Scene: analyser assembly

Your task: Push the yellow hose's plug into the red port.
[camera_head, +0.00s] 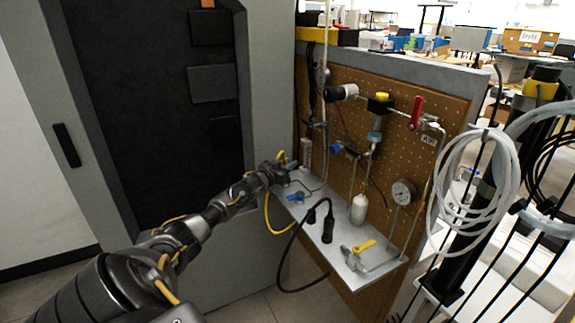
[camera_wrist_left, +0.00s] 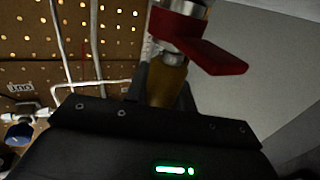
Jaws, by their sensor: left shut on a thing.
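My left gripper (camera_head: 281,166) is at the left end of the metal shelf, beside the grey cabinet. In the left wrist view its dark fingers (camera_wrist_left: 162,88) are shut on the brownish-yellow plug (camera_wrist_left: 167,84). The yellow hose (camera_head: 268,216) hangs in a loop below the gripper, in front of the shelf's left edge. In the wrist view a red lever-like part (camera_wrist_left: 205,42) and a silver fitting (camera_wrist_left: 188,8) lie just beyond the plug's end. I cannot tell whether the plug touches the fitting. In the head view the gripper hides this spot. My right gripper is not in view.
The metal shelf (camera_head: 310,222) carries a black cable connector (camera_head: 327,228), a blue-handled valve (camera_head: 295,197) and a yellow-handled valve (camera_head: 364,246). Pipes and a gauge (camera_head: 404,191) are mounted on the pegboard (camera_head: 390,150). Coiled clear hoses (camera_head: 438,205) hang at the right.

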